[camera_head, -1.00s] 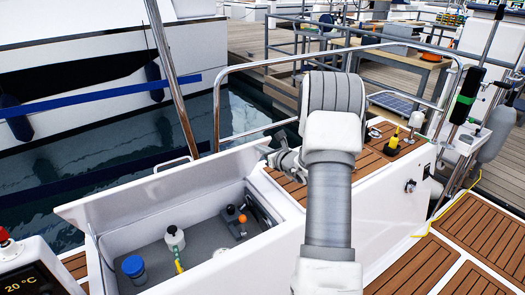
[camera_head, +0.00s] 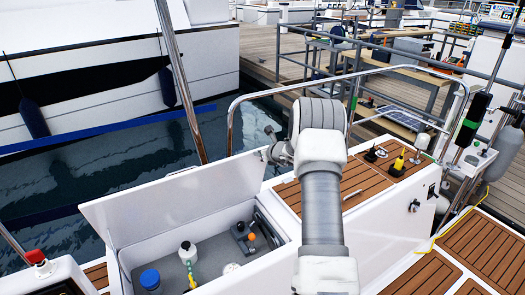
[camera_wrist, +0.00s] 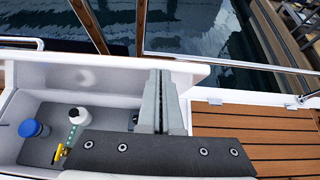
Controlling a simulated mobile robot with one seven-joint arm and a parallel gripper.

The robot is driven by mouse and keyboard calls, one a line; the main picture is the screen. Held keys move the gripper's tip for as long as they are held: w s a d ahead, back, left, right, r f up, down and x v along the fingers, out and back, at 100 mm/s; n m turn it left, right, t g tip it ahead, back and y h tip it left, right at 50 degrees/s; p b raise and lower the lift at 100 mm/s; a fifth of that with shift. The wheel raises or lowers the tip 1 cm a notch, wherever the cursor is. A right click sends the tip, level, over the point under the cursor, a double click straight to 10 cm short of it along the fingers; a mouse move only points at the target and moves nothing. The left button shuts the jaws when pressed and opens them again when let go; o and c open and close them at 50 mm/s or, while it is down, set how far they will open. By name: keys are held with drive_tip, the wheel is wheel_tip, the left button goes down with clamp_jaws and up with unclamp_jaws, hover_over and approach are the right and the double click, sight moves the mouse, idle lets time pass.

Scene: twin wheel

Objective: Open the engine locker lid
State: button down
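The engine locker lid (camera_head: 180,205) is a white panel, raised and tilted up behind the open locker (camera_head: 215,270). In the wrist view the lid (camera_wrist: 110,76) spans the upper left, with the locker below it. My gripper (camera_wrist: 160,75) has its two grey fingers close together, with only a thin dark line between them. Their tips overlap the lid's right end in the wrist view; I cannot tell if they touch it. In the head view my gripper (camera_head: 268,154) is at the lid's upper right corner, partly hidden by my wrist.
Inside the locker are a blue-capped container (camera_head: 150,279), a white bottle (camera_head: 188,251) and an orange-topped fitting (camera_head: 251,238). A teak seat (camera_head: 350,182) lies to the right. A metal rail (camera_head: 233,120) runs behind, with water beyond.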

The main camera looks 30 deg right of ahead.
drive_tip(key=shift+g, duration=0.4)
drive_tip(key=w+p, duration=0.1)
drive_tip(key=p, duration=0.1)
drive_tip(key=w+r+p, duration=0.1)
drive_tip(key=w+p, duration=0.1)
drive_tip(key=w+r+p, duration=0.1)
drive_tip(key=p, duration=0.1)
drive_tip(key=shift+w, duration=0.3)
drive_tip(key=shift+w+p, duration=0.5)
drive_tip(key=shift+w, duration=0.2)
drive_tip(key=shift+s+f, duration=0.1)
